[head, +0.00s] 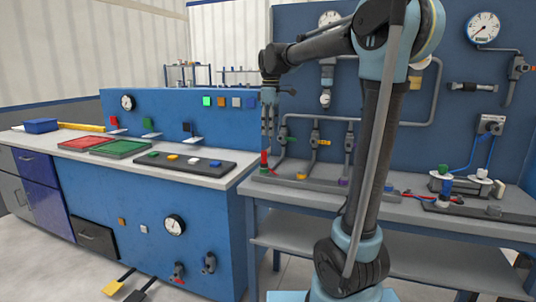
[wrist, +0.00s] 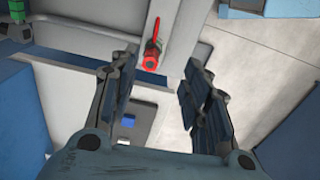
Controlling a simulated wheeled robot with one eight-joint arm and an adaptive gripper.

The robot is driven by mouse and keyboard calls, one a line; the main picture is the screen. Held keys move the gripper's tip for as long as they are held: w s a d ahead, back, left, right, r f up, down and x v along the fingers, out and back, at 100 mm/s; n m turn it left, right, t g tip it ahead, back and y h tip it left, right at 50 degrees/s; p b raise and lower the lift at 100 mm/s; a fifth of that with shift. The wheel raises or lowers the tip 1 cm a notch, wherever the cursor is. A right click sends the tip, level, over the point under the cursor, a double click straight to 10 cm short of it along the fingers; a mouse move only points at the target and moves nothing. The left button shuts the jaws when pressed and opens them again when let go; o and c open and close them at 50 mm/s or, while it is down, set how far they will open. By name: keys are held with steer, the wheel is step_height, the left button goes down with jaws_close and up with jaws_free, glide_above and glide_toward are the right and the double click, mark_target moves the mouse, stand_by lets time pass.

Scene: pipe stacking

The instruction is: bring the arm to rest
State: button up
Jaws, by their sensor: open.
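My gripper (head: 269,108) hangs at the end of my raised arm in the head view, fingers pointing down, over the gap between the blue-sided counter and the bench. In the wrist view my gripper (wrist: 158,85) shows both fingers spread apart with nothing between them. Past the fingertips, a red valve-like part (wrist: 150,58) sits on a grey surface. A red part (head: 264,163) also shows in the head view, below the gripper at the bench's left end.
The counter (head: 215,179) holds a red tray (head: 88,143), a green tray (head: 120,149) and a dark button board (head: 185,164). The bench (head: 400,209) carries pipe fittings and a blue-wired device (head: 447,186). A blue panel with gauges (head: 484,27) stands behind. Open floor shows at front left.

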steer(key=s+d+f+m+t, duration=0.1)
steer(key=s+d+f+m, duration=0.6)
steer(key=s+f, duration=0.6)
steer(key=s+d+f+m+t, duration=0.1)
steer(key=s+d+f+m, duration=0.6)
steer(key=s+d+f, duration=0.5)
steer(key=s+f, duration=0.2)
steer(key=s, duration=0.2)
steer(key=shift+s, duration=0.4)
steer(key=shift+w+f, duration=0.2)
steer(key=shift+w, duration=0.3)
steer(key=shift+c, duration=1.2)
steer(key=shift+s+d, duration=0.1)
